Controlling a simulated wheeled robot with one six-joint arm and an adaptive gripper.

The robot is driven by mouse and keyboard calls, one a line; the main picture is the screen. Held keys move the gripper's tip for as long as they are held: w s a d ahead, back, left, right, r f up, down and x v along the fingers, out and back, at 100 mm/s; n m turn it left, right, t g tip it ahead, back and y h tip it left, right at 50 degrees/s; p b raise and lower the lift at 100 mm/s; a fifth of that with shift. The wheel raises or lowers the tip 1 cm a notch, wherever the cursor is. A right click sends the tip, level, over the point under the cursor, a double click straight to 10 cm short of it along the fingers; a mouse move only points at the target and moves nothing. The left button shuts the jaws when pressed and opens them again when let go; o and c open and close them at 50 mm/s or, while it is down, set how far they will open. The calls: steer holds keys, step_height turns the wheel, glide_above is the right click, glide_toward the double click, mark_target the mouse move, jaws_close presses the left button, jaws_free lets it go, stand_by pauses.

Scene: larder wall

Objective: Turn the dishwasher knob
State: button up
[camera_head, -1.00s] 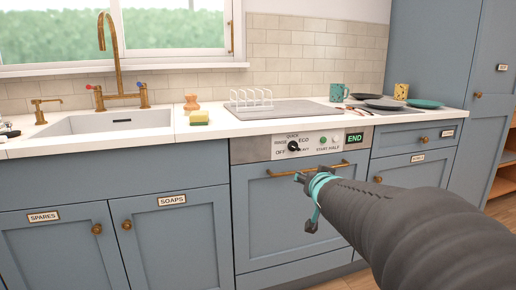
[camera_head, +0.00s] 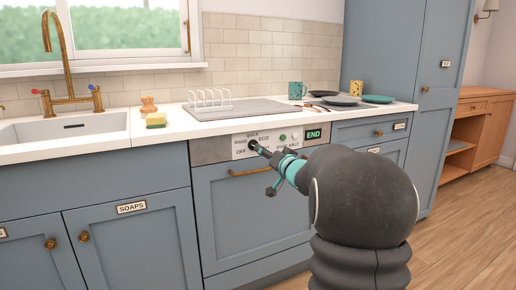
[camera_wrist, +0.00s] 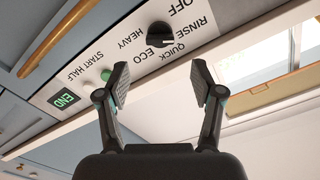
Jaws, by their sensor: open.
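The dishwasher knob is round and black; it shows in the wrist view (camera_wrist: 159,35) ahead of my fingers and, small, in the head view (camera_head: 253,144). Labels OFF, RINSE, QUICK, ECO and HEAVY surround it. Its white mark lies towards the picture's right, on the RINSE and QUICK side; I cannot tell exactly which label it meets. My gripper (camera_wrist: 160,80) is open and empty, its two fingers apart, with the knob beyond the gap. In the head view my gripper (camera_head: 270,156) is close to the knob, which it does not visibly grasp.
The control panel (camera_head: 215,150) has a green END display (camera_head: 314,134) and a START button (camera_head: 283,137). A brass handle (camera_head: 243,172) runs below the panel. The counter above holds a toast rack (camera_head: 210,99), plates (camera_head: 341,100) and a sponge (camera_head: 156,120). The floor at right is clear.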

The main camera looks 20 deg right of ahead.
mark_target(254, 146)
steer(key=w, duration=0.7)
steer(key=shift+a, duration=0.15)
steer(key=c, duration=1.1)
